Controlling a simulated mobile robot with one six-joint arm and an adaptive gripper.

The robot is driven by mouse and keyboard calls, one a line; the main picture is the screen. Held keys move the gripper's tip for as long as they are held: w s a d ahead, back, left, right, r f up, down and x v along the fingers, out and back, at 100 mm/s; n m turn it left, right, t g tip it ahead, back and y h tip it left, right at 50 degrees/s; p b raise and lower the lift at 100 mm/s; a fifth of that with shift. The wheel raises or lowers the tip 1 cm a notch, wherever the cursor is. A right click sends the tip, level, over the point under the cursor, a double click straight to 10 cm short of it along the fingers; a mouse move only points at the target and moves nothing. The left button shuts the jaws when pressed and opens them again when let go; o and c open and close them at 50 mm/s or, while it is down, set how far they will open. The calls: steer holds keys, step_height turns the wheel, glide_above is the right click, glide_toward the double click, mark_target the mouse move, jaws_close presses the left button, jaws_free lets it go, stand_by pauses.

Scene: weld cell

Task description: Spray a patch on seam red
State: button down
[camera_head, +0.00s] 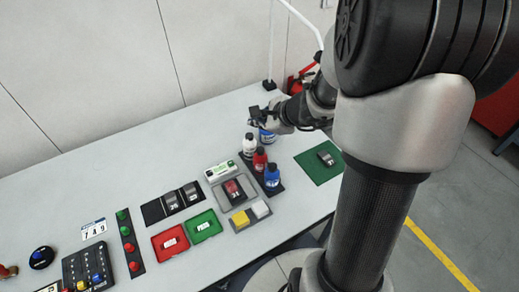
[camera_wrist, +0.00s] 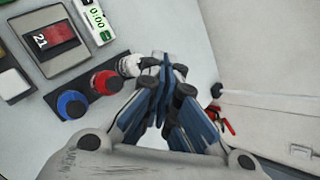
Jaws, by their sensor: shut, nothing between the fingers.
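Three bottles stand in a row on a dark rack: a white one (camera_head: 249,146), a red one (camera_head: 260,161) and a blue one (camera_head: 272,178). A dark block (camera_head: 234,192) with a red area on its face sits on a grey plate left of them. It also shows in the wrist view (camera_wrist: 52,38), numbered 21. I cannot tell where a seam runs on it. My gripper (camera_head: 261,118) is over the table just behind the bottles. In the wrist view its fingertips (camera_wrist: 163,62) are together and empty, close beside the white bottle (camera_wrist: 131,65); contact is unclear.
A timer (camera_head: 219,171) lies behind the grey plate. Red (camera_head: 170,243) and green (camera_head: 203,226) trays, numbered dark blocks (camera_head: 172,201), and yellow and white pads (camera_head: 240,219) lie around. A green mat (camera_head: 311,169) with a dark block is at right. The table's back left is clear.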

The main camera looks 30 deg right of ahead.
steer(key=b, duration=0.7)
glide_above(259, 151)
step_height(259, 151, down, 8)
steer(key=shift+r, duration=0.1)
steer(key=shift+f, duration=0.4)
steer(key=shift+f+b, duration=0.1)
steer(key=shift+b, duration=0.25)
steer(key=shift+f+b, duration=0.3)
steer(key=shift+b, duration=0.15)
steer(key=shift+f+b, duration=0.45)
steer(key=shift+b, duration=0.15)
stand_by(0.9)
steer(key=shift+r, duration=0.1)
steer(key=shift+r+p, duration=0.7)
steer(key=shift+r, duration=0.1)
